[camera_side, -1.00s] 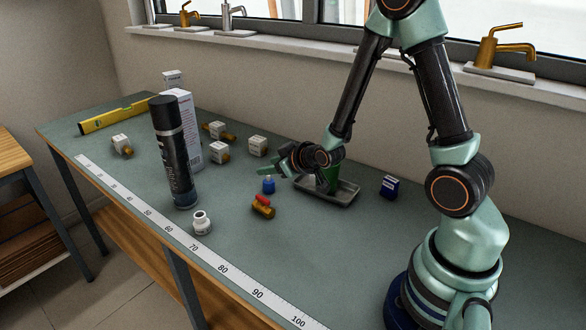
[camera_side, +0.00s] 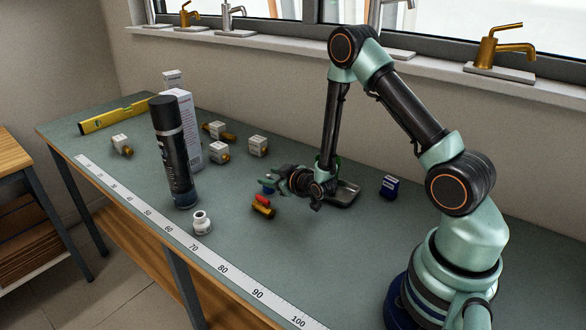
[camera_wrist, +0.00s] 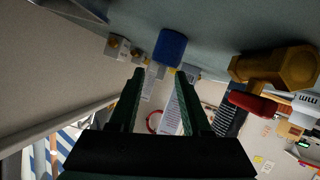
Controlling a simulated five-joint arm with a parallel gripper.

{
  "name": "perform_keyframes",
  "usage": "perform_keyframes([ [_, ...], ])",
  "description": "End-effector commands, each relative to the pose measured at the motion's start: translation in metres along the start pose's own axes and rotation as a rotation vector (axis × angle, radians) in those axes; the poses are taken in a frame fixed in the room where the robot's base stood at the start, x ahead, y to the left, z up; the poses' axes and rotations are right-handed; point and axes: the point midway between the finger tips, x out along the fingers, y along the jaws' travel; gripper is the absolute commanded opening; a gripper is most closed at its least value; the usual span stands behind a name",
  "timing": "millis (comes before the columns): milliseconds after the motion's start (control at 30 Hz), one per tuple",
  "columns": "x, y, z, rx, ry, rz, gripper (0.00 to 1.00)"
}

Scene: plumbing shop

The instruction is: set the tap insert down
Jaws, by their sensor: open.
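A small blue piece, which I take to be the tap insert (camera_side: 267,190), stands on the bench, partly hidden by my fingers in the side view. In the wrist view the blue piece (camera_wrist: 171,47) shows beyond my fingertips, roughly in line with the gap between them. My gripper (camera_side: 269,182) is low over the bench at the blue piece. In the wrist view my gripper (camera_wrist: 160,73) has its two dark green fingers apart with nothing held between them. I cannot tell whether a finger touches the blue piece.
A brass valve with a red handle (camera_side: 263,209) lies close in front of my gripper.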

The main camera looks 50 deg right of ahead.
Motion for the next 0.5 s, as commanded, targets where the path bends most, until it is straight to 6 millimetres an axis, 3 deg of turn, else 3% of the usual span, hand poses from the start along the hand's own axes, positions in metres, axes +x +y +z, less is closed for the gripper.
perform_keyframes([
  [167, 0.015, 0.000, 0.000, 0.000, 0.000, 0.000, 0.48],
  [433, 0.017, 0.000, 0.000, 0.000, 0.000, 0.000, 0.48],
  [500, 0.017, 0.000, 0.000, 0.000, 0.000, 0.000, 0.21],
])
